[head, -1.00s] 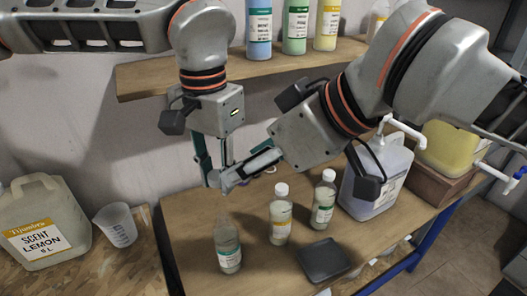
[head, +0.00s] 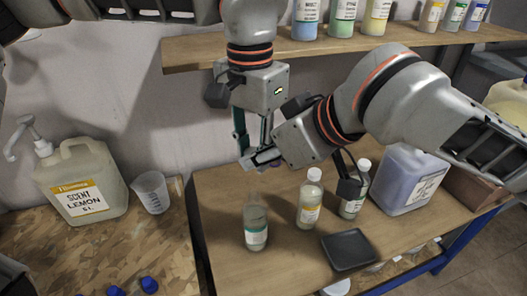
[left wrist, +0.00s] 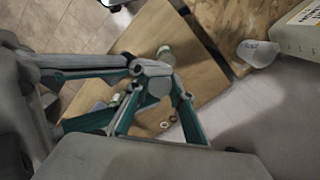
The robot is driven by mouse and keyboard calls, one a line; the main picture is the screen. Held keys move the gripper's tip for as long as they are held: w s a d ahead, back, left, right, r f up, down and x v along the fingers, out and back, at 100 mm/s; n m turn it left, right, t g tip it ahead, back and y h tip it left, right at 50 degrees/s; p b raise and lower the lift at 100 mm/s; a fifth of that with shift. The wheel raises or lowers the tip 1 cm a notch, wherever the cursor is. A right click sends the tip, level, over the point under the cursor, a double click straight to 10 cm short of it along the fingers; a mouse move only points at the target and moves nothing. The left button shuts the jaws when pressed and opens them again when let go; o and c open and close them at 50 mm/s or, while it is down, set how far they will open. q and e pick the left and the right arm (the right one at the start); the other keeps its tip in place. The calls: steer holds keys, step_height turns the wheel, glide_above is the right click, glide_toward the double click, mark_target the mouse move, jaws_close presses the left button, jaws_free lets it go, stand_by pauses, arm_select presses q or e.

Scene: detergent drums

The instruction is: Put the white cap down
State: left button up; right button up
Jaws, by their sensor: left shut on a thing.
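My left gripper (head: 247,160) points down over the back of the wooden table, its fingers shut. In the left wrist view, a pale rounded piece (left wrist: 159,87) shows between its fingertips; it looks like the white cap, partly hidden by the fingers. A clear bottle (head: 256,228) with a green label and no visible cap stands in front of the grippers. A yellow-labelled bottle (head: 309,203) and another bottle (head: 354,193) stand to its right with white caps.
A dark square tray (head: 348,250) lies at the table's front. A large bluish drum (head: 407,178) stands at right. On the left chipboard bench are the lemon scent jug (head: 85,185), a measuring cup (head: 152,192) and blue caps (head: 149,285). A shelf (head: 200,55) with bottles runs behind.

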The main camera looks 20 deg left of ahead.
steer(key=c, duration=0.5)
arm_select(q)
steer(key=o, duration=1.2)
steer(key=shift+c, duration=0.2)
